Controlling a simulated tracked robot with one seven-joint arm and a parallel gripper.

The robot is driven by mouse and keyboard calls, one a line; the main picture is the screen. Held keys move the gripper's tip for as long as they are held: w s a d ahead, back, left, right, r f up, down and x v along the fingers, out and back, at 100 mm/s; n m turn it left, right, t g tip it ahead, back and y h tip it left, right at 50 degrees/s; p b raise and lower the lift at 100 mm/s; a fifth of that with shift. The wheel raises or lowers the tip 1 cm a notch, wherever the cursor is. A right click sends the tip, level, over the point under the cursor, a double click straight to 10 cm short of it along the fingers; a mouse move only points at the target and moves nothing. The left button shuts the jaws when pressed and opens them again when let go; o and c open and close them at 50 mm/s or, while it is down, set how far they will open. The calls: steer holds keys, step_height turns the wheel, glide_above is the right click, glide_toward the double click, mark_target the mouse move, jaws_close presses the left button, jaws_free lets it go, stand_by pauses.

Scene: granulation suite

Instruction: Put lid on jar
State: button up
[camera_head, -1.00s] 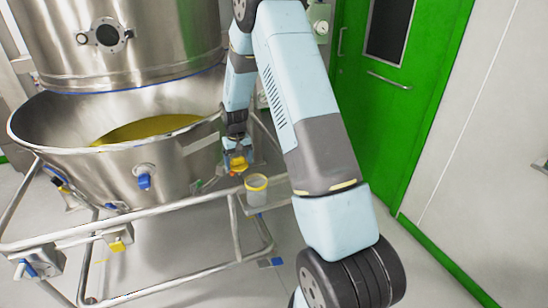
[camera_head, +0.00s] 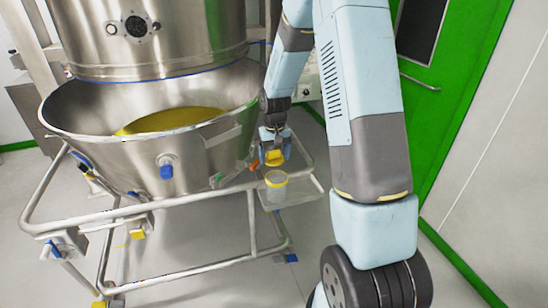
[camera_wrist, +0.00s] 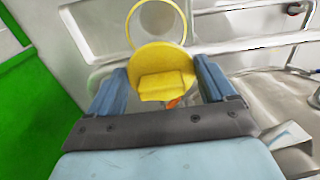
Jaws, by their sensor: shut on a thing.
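The lid (camera_head: 274,158) is yellow, and my gripper (camera_head: 274,148) is shut on it. In the wrist view the lid (camera_wrist: 163,62) sits between the two blue fingers of my gripper (camera_wrist: 162,78), with a raised block facing the camera. The jar (camera_head: 276,192) is clear with a yellow rim and stands upright with its top open. The lid is apart from it, above and behind it in the head view. In the wrist view the yellow ring of the jar (camera_wrist: 128,24) shows beyond the lid, which hides part of the jar.
The jar stands on a small tray (camera_head: 306,191) fixed to the steel tube frame (camera_head: 150,207). A large steel bowl (camera_head: 110,150) with yellow material is close on the left of my gripper. A green door (camera_head: 440,110) is at the right, with open floor before it.

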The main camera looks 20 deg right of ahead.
mark_target(278, 157)
steer(key=s, duration=0.1)
steer(key=s+r, duration=0.1)
steer(key=shift+s+r, duration=0.2)
steer(key=shift+s, duration=0.5)
steer(key=shift+f, duration=2.3)
steer(key=shift+f, duration=0.95)
steer(key=o, duration=0.9)
steer(key=shift+c, duration=0.2)
steer(key=shift+r, duration=0.1)
step_height(278, 157, up, 14)
steer(key=shift+f, duration=0.25)
